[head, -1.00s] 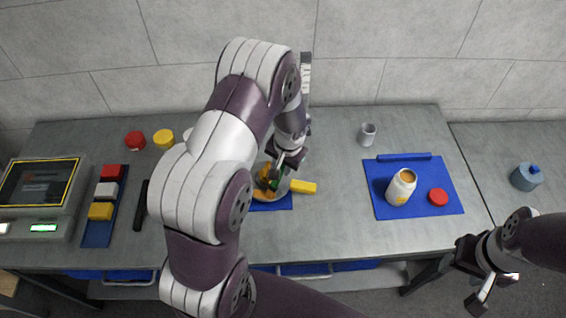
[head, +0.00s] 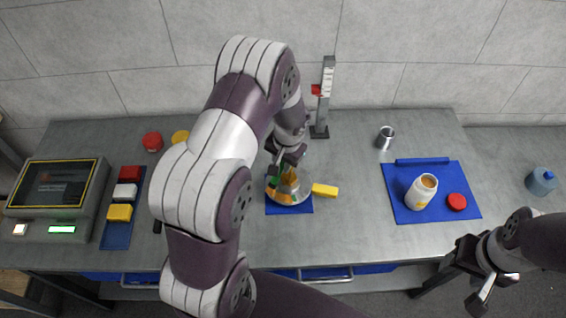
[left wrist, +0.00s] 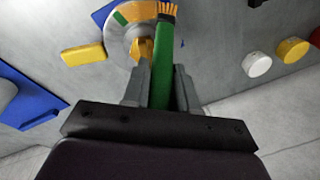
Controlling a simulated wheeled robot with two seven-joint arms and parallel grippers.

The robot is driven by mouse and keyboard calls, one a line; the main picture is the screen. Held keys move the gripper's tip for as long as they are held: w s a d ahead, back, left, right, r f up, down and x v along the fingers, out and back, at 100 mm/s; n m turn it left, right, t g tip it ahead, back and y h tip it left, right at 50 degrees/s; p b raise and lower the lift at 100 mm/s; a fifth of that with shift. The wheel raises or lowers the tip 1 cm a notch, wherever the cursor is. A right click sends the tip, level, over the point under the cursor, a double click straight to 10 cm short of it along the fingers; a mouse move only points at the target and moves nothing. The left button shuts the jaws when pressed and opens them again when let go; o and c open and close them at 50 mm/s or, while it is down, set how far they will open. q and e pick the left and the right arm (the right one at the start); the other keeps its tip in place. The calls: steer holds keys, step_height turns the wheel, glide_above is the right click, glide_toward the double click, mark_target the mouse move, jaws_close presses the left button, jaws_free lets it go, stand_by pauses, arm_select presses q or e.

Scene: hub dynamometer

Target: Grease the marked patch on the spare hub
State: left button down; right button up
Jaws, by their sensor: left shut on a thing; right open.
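The spare hub (head: 291,197), a round pale metal disc with orange and green areas, lies on a small blue mat (head: 302,210) mid-table. In the left wrist view the hub (left wrist: 118,38) shows at the top. My left gripper (head: 280,168) is above the hub, shut on a green-handled brush (left wrist: 163,62) with orange bristles. The bristles overlap the hub's edge in the wrist view; I cannot tell whether they touch. An open jar (head: 420,194) with orange-brown contents stands on the right blue mat (head: 440,176). My right gripper (head: 464,282) is open and empty, off the table's front right.
A yellow block (head: 325,190) lies right of the hub. A grey post (head: 325,95) with a red slider stands behind. A red lid (head: 456,202) and metal cup (head: 386,137) are at right. A screened console (head: 55,198) and colored blocks (head: 125,192) stand left.

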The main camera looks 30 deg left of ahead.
arm_select(q)
steer(key=shift+r, duration=0.9)
steer(key=shift+w+d+r+p, duration=0.1)
steer(key=shift+d+r+p, duration=0.3)
steer(key=shift+r+p, duration=0.5)
steer(key=shift+d+r, duration=0.1)
steer(key=shift+r, duration=0.2)
steer(key=r+p, duration=0.2)
steer(key=shift+a+r+p, duration=0.3)
steer(key=shift+a, duration=0.05)
steer(key=shift+d+r, duration=0.1)
steer(key=shift+r, duration=0.05)
steer(key=shift+d, duration=0.1)
arm_select(e)
steer(key=r, duration=0.3)
steer(key=s+r, duration=0.1)
steer(key=r, duration=0.1)
steer(key=shift+d, duration=0.3)
steer(key=shift+w+a, duration=0.1)
steer(key=shift+a, duration=0.05)
